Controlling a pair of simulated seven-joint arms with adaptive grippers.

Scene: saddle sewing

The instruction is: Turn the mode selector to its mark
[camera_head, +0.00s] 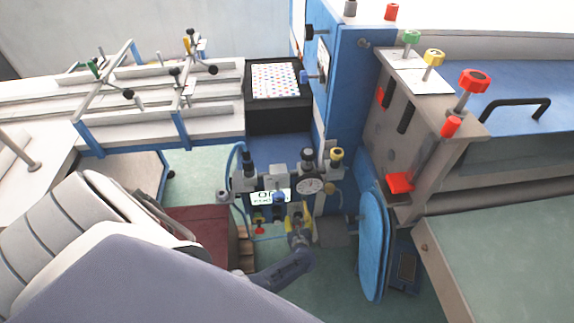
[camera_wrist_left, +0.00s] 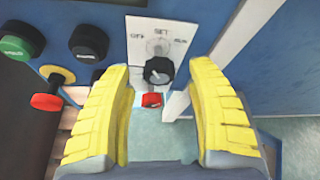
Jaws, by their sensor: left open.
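The mode selector (camera_wrist_left: 158,71) is a black knob on a pale plate (camera_wrist_left: 147,30) with printed labels; "OFF" reads at the left and "SET" at the top, and the right label is unclear. My left gripper (camera_wrist_left: 160,78) has its yellow fingers spread, with the knob seen in the gap between them. Whether either finger touches it cannot be told. A small red block (camera_wrist_left: 152,100) shows just below the knob. In the head view, my left gripper (camera_head: 299,219) is at the lower front of the control panel. I cannot make out the selector there. My right gripper is not in view.
A blue padded disc (camera_head: 373,245) stands to the right of my left gripper.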

